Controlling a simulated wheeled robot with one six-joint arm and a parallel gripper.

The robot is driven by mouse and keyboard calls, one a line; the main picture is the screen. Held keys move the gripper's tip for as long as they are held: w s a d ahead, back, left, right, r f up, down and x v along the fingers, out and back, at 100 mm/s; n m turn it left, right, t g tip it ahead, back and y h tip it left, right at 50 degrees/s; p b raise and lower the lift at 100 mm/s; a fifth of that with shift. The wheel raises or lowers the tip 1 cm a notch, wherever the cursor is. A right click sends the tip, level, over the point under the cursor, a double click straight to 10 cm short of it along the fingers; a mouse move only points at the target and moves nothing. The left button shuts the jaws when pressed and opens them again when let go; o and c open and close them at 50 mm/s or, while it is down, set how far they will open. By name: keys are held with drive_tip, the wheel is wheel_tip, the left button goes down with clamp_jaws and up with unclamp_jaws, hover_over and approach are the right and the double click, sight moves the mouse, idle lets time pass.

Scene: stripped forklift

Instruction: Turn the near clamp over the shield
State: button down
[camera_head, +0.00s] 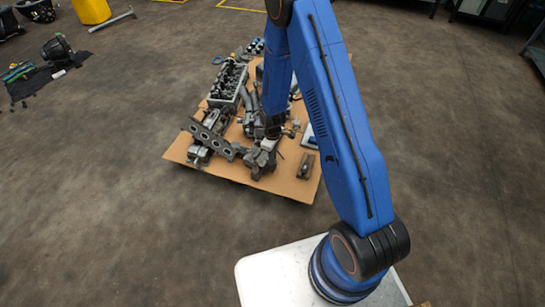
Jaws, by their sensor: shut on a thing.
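My gripper (267,146) points down among grey metal engine parts on a brown board (228,175). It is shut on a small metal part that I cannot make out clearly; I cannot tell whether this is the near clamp. A grey metal part (259,162) lies right at and below the jaws. To its left is a flat dark plate with a row of holes (211,140), lying at a slant. I cannot tell which part is the shield. My blue arm hides much of the board's right side.
A grey engine block (228,83) stands at the board's back left. A small brown part (306,166) lies at its right edge. Tools on a dark mat (42,82) and a yellow drum (91,10) are far left.

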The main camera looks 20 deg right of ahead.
drive_tip(key=c, duration=1.9)
unclamp_jaws()
drive_tip(key=shift+o, duration=0.2)
drive_tip(key=shift+r, duration=0.1)
wheel_tip(320, 180, up, 17)
drive_tip(key=shift+r, duration=0.1)
